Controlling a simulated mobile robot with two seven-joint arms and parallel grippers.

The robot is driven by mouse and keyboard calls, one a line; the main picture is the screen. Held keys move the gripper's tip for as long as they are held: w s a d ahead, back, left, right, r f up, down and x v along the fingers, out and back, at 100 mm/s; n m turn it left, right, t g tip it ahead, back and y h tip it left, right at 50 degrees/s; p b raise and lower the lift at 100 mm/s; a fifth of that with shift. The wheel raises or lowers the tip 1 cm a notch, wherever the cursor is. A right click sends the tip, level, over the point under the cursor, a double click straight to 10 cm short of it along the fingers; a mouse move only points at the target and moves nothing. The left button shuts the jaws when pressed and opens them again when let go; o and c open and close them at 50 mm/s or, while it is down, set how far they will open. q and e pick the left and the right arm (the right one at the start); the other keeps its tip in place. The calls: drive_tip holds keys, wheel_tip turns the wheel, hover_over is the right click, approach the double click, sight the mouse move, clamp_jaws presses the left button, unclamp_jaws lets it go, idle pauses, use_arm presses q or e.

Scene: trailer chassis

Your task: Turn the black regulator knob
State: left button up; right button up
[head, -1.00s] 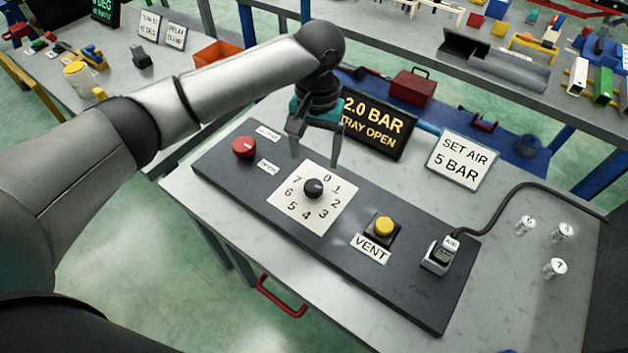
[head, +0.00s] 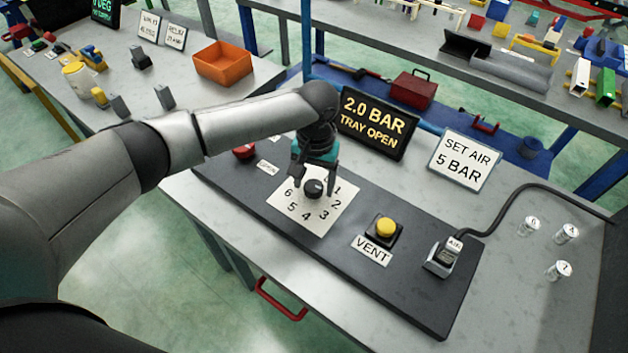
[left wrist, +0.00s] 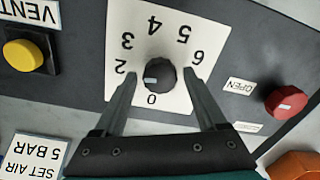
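The black regulator knob (head: 313,188) sits on a white dial plate (head: 325,215) numbered from 0, on a dark panel. In the left wrist view the knob (left wrist: 160,74) lies between the two fingertips, with a visible gap on each side. A pale mark shows on its top. My left gripper (head: 316,192) is open, pointing down over the dial, with its fingers beside the knob. It hides part of the dial numbers. The display (head: 373,122) reads "2.0 BAR TRAY OPEN". A sign (head: 464,160) reads "SET AIR 5 BAR". My right gripper is not in view.
On the same panel are a red button (left wrist: 286,102) marked OPEN, a yellow VENT button (head: 386,228) and an AIR connector (head: 444,258) with a black cable. Several small silver cylinders (head: 560,270) stand at the right. An orange bin (head: 223,65) is on the table behind.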

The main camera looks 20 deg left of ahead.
use_arm(q)
clamp_jaws()
idle(0.4)
